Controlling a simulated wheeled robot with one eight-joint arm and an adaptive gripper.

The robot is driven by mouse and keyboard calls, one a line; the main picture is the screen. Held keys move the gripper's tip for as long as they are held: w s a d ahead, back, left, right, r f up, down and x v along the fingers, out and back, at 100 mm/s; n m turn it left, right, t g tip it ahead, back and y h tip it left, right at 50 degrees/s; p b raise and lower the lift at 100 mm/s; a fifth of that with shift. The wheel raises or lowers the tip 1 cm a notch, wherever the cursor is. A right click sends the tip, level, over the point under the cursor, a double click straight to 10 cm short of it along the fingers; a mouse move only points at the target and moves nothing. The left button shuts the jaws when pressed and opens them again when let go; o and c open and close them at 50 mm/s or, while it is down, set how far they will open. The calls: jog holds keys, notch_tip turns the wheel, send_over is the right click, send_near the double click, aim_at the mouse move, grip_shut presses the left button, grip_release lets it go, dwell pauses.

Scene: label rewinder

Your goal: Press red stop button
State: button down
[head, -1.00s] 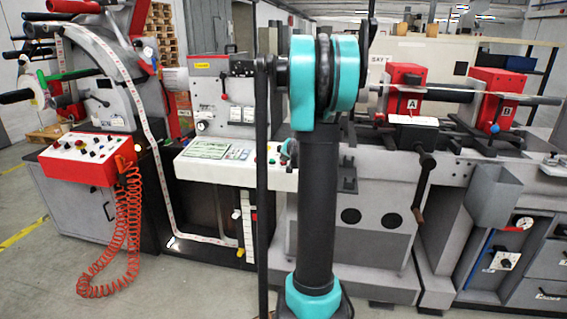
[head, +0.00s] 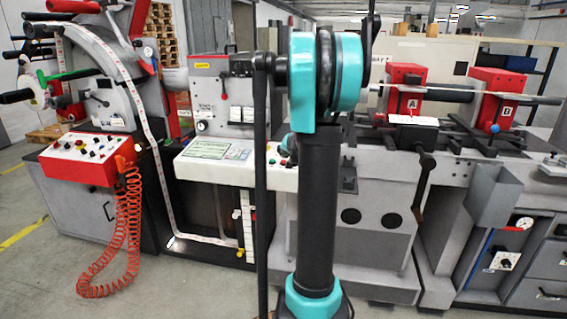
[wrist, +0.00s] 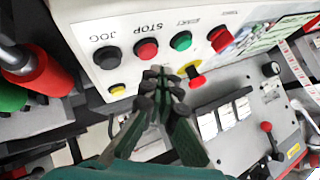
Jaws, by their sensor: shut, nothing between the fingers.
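The red stop button (wrist: 146,49) shows in the wrist view on a white control panel, under the printed word STOP. It sits between a black JOG button (wrist: 107,57) and a green START button (wrist: 180,40). My gripper (wrist: 160,73) is shut and empty, with its fingertips just below the stop button in the picture. I cannot tell how far the tips are from the panel. In the head view my arm hides most of the panel's button end and I cannot make out the gripper.
Near the fingertips are a red knob on a yellow base (wrist: 193,75), a small yellow button (wrist: 117,90) and another red button (wrist: 220,39). A red-handled lever (wrist: 267,128) stands lower right. A red control box (head: 85,160) with a coiled cord is at left.

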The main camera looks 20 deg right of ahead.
jog(key=shift+s+a+r, duration=0.15)
jog(key=shift+r, duration=1.1)
jog(key=shift+s+a+r, duration=0.1)
jog(key=shift+s+r, duration=0.05)
jog(key=shift+r, duration=1.05)
jog(key=s+a+f+n+g+y, duration=0.1)
jog(key=s+a+f, duration=0.2)
jog(key=s+a, duration=0.2)
jog(key=s+a+f+n+g, duration=0.1)
jog(key=s+a+f+n, duration=0.15)
jog(key=s+a, duration=0.3)
jog(key=s+a+f+n+g, duration=0.1)
jog(key=s+a+f, duration=0.2)
jog(key=s, duration=0.5)
jog(key=s+a+f+n+g, duration=0.2)
jog(key=s+a+f, duration=0.2)
jog(key=s, duration=0.5)
jog(key=s+a+f+n+g, duration=0.1)
jog(key=s+a+f, duration=0.2)
jog(key=s+f, duration=0.4)
jog(key=shift+s+a+n+h, duration=0.15)
jog(key=shift+s+n+h, duration=0.2)
jog(key=shift+s, duration=0.9)
